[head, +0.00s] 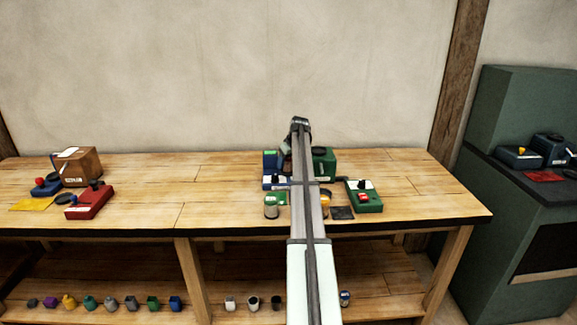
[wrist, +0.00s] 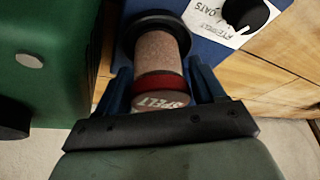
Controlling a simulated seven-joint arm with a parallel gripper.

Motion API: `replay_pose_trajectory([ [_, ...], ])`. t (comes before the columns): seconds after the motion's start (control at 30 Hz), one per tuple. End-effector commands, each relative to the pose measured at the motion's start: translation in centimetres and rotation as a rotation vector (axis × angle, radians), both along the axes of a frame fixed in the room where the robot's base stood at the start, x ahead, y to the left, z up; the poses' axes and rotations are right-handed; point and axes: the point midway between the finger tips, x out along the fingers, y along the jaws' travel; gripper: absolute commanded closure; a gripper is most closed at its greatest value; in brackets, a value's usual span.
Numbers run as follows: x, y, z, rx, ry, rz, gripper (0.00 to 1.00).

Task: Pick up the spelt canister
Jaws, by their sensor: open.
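The spelt canister (wrist: 160,60) shows in the wrist view as a cylinder of speckled brown grain. It has a black collar at its far end, a red band and a near end face lettered "SPELT", partly cut off by my gripper's body. My gripper (wrist: 160,88) is open, with one blue finger on each side of the canister; I cannot tell whether they touch it. The far end of the canister is against or close to a blue machine (wrist: 200,45). In the head view my arm hides most of this spot, and I cannot make out the canister clearly.
A green machine (head: 324,163) stands close to the right of my arm; it also fills the left of the wrist view (wrist: 50,60). The bench middle (head: 190,185) is clear.

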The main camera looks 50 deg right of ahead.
Motion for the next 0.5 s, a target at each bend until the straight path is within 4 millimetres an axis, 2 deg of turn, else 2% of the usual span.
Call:
replay_pose_trajectory([
  [0.13,-0.01,0.00,0.03,0.000,0.000,0.000,0.33],
  [0.5,-0.03,0.01,0.04,0.000,0.000,0.000,0.69],
])
